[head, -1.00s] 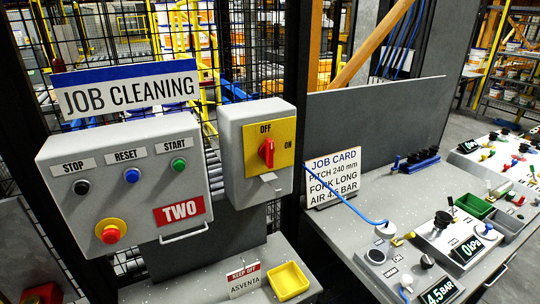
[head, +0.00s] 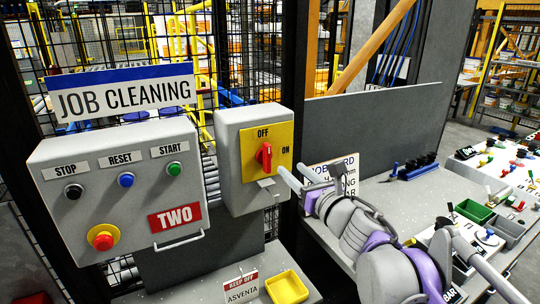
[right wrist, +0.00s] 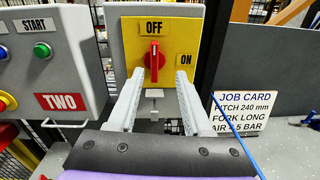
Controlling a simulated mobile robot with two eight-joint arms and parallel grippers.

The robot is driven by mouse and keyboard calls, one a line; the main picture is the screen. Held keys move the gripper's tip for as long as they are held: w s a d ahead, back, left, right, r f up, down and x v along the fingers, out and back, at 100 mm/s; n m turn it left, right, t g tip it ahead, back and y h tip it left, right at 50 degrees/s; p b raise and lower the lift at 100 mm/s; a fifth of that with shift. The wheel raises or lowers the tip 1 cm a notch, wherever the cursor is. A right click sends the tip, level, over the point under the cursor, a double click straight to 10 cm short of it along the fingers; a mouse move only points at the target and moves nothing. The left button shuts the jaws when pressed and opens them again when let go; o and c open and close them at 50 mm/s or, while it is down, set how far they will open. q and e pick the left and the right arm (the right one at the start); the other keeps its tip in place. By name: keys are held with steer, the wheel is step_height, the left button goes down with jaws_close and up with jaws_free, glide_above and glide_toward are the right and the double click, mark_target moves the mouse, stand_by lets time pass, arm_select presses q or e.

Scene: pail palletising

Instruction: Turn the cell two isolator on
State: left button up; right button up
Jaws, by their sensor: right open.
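The cell two isolator (head: 228,160) is a grey box with a yellow plate (head: 281,140) marked OFF at the top and ON at the right. Its red rotary knob (head: 264,156) stands upright, pointing to OFF. In the right wrist view the knob (right wrist: 154,60) shows ahead, roughly between the fingertips. My right gripper (head: 288,172) is open and empty, just in front of the isolator's lower right, apart from the knob as far as I can tell. Its two fingers (right wrist: 160,82) reach toward the yellow plate. My left gripper is not in view.
A control box marked TWO (head: 120,190) with stop, reset and start buttons and a red emergency button (head: 103,240) stands left of the isolator. A yellow tray (head: 287,288) sits below. A job card (right wrist: 244,112) and a bench (head: 400,200) lie to the right.

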mark_target(269, 151)
steer(key=shift+n+y, duration=0.3)
steer(key=shift+n, duration=0.3)
steer(key=x, duration=0.7)
steer(key=p+x, duration=0.1)
steer(key=x, duration=0.3)
steer(key=shift+s+a, duration=0.1)
steer(key=shift+a, duration=0.3)
jaws_close()
